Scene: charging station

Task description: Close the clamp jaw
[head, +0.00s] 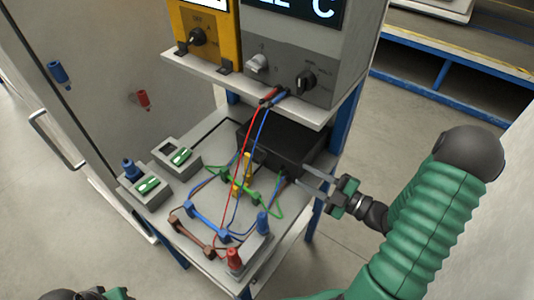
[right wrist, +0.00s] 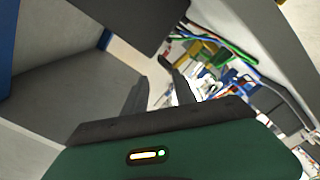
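Several coloured clip-like parts lie on the lower bench top: a yellow one (head: 243,175), a green one (head: 240,186), a blue one (head: 207,220) and a brown one (head: 192,236). I cannot tell which of them, if any, is the clamp jaw, or whether it is open. My right gripper (head: 303,176) is beside the right edge of the bench, close to the black box (head: 285,145). In the right wrist view its two dark fingers (right wrist: 155,72) stand apart with nothing between them. Only a sliver of my left arm shows at the bottom left, without its fingers.
Red and blue leads (head: 257,125) hang from the upper shelf (head: 235,85) to the bench. Grey switch blocks (head: 177,157) stand at the left, and a block with red and blue terminals (head: 250,255) at the front. Blue posts bound the bench. Open floor lies to the right.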

